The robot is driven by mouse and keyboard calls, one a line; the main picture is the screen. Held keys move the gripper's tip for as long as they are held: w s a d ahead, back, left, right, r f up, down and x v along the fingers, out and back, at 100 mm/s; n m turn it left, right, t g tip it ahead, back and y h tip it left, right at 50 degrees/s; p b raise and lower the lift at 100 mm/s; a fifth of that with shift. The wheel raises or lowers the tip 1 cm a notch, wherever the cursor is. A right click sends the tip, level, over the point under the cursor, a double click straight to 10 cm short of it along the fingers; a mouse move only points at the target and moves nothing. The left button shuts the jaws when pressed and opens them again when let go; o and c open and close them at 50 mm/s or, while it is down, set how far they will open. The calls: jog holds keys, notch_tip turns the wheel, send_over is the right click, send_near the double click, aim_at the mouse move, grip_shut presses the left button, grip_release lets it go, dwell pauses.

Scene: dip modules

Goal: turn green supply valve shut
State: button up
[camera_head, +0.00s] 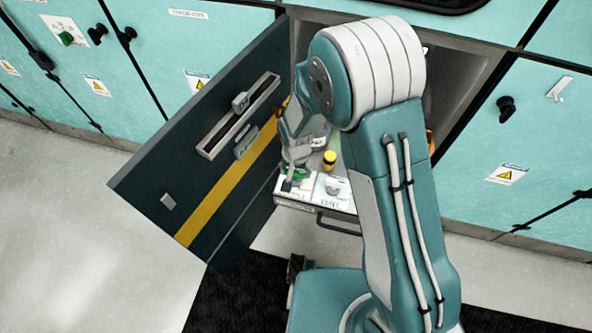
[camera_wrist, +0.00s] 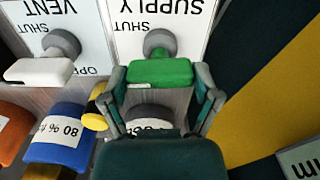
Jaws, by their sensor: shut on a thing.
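The green supply valve handle (camera_wrist: 160,73) sits on a grey round hub in front of a white plate marked SUPPLY and SHUT (camera_wrist: 182,25). The handle lies level across the wrist view, beneath the word SHUT, which reads upside down. My gripper (camera_wrist: 161,84) is shut on it, one finger at each end. In the head view, my gripper (camera_head: 290,180) is at the left front of the pulled-out drawer, and a little green (camera_head: 300,172) shows beside it. The exact handle angle is hard to tell there.
The white vent valve handle (camera_wrist: 40,72) is left of the green one in the wrist view. Blue (camera_wrist: 60,135) and orange (camera_wrist: 12,130) capped containers stand close by. An open dark door (camera_head: 180,165) with a yellow stripe is left of the drawer (camera_head: 312,207).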

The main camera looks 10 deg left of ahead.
aim_at(295, 171)
jog(key=shift+s+m, duration=0.1)
jog(key=shift+m, duration=0.4)
jog(key=o, duration=1)
jog(key=shift+a, duration=0.15)
jog(key=shift+c, duration=0.2)
notch_tip(295, 171, up, 12)
